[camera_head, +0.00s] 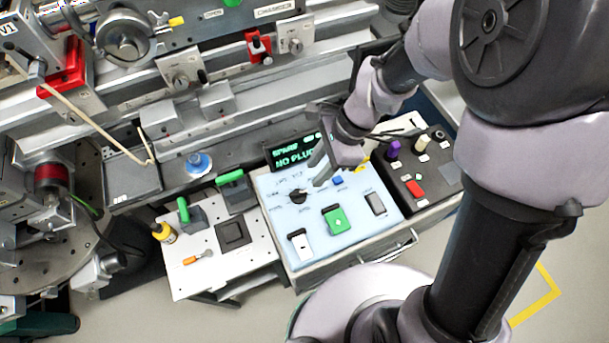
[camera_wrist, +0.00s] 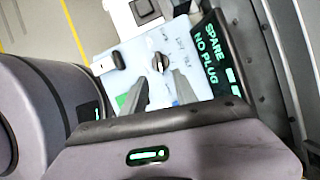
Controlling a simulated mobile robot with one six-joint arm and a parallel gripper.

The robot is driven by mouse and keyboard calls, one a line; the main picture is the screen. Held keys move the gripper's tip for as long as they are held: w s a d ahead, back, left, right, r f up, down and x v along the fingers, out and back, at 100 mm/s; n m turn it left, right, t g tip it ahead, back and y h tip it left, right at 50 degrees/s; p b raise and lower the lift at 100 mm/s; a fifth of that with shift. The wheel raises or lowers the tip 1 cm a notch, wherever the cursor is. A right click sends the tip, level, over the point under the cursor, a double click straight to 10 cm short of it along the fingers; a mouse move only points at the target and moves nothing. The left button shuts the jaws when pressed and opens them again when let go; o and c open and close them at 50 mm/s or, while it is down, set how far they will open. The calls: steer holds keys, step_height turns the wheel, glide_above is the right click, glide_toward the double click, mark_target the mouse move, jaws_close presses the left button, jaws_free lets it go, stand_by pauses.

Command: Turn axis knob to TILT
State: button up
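The axis knob (camera_head: 298,197) is a small black rotary knob on the light blue control panel (camera_head: 268,187). It also shows in the wrist view (camera_wrist: 160,62), just beyond my fingertips. Small labels ring the knob, but they are too small to read surely, so I cannot tell which one it points at. My gripper (camera_head: 320,168) is above the panel, to the upper right of the knob in the head view. In the wrist view its two grey fingers (camera_wrist: 162,82) are apart with nothing between them. They do not appear to touch the knob.
The panel also carries a green button (camera_head: 334,219), a white rocker switch (camera_head: 300,243) and a grey switch (camera_head: 375,203). A display (camera_head: 293,153) reading "SPARE NO PLUG" stands behind it. A black box with knobs (camera_head: 420,170) is at right, a white perforated plate (camera_head: 185,265) at left.

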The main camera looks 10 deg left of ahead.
mark_target(300, 192)
steer(key=b+x, duration=0.3)
steer(key=x, duration=0.6)
steer(key=shift+f+b, duration=0.1)
steer(key=shift+b, duration=0.2)
jaws_close()
